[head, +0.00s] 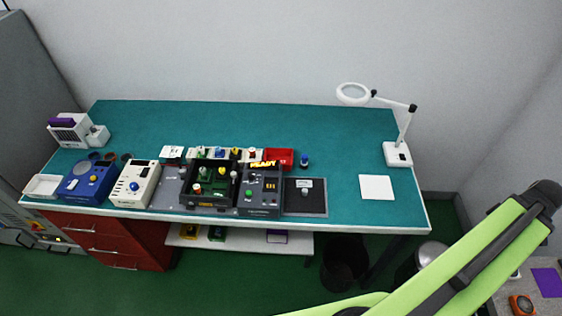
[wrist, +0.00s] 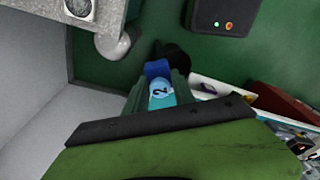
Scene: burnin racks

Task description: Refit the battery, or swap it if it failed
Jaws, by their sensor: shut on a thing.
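My gripper (wrist: 160,95) is shut on a blue piece (wrist: 158,70) with a light-blue face that carries a "2". It looks like a battery, but I cannot tell for certain. The gripper is held over the floor, away from the bench, and is out of the head view. In the head view, a dark open-topped fixture (head: 184,197) on the bench holds several colour-topped parts. Beside it stands a grey unit (head: 262,198) with a lit yellow "READY" sign (head: 264,164).
The teal bench (head: 250,120) also carries a blue device (head: 87,183), a cream meter (head: 134,186), a red tray (head: 279,156), a dark pad (head: 318,203), a white sheet (head: 377,188) and a magnifier lamp (head: 397,154). A dark bin (head: 344,262) stands below. The bench's back is clear.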

